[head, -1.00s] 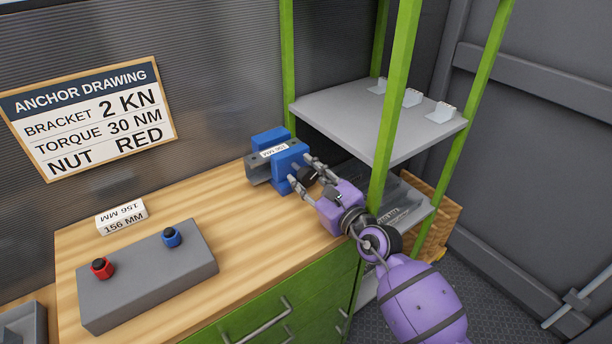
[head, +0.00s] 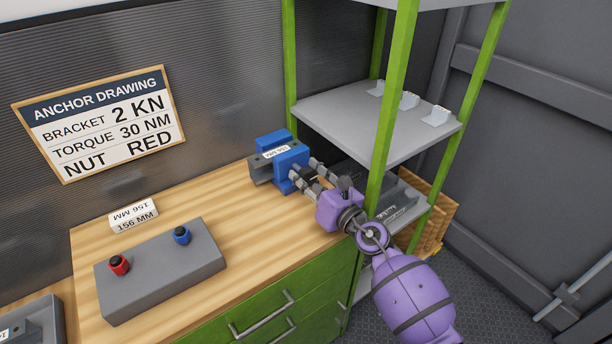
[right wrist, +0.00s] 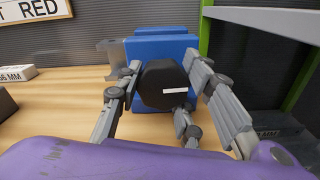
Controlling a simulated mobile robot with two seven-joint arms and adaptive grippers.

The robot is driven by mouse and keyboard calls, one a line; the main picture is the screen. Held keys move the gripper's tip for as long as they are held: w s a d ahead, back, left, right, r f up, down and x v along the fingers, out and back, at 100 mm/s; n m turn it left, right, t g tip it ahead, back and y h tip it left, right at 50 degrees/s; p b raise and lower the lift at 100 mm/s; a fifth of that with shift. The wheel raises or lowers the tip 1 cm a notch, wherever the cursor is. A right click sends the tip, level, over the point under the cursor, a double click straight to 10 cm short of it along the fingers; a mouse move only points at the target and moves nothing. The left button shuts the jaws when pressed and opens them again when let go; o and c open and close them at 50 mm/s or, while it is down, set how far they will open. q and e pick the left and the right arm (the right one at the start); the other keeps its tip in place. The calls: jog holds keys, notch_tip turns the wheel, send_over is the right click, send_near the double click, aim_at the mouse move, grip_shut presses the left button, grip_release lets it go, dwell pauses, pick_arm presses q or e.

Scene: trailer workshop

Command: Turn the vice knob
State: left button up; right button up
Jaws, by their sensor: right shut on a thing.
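The blue vice (head: 291,158) with a grey jaw and a white label stands at the back right of the wooden bench. Its black knob (right wrist: 160,84) faces the camera in the right wrist view and bears a white mark. My right gripper (head: 305,172) is at the vice's front face, coming in from the right. In the right wrist view its grey fingers (right wrist: 162,90) stand around the knob, on its left and right sides and below right, and are shut on it. In the head view the fingers mostly hide the knob. My left gripper is not in view.
A green-post shelf (head: 376,120) with several small white brackets stands close right of my right arm. A grey box (head: 160,272) with a red and a blue knob and a white 156 MM block (head: 134,216) sit on the bench's left. The bench middle is clear.

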jog(key=shift+s+a+f, duration=0.1)
jog(key=shift+s+f, duration=0.1)
jog(key=shift+f, duration=0.25)
jog(key=o, duration=1)
jog(key=shift+o, duration=0.5)
jog(key=shift+r, duration=0.3)
jog(key=v, duration=1.2)
jog(key=shift+s, duration=0.1)
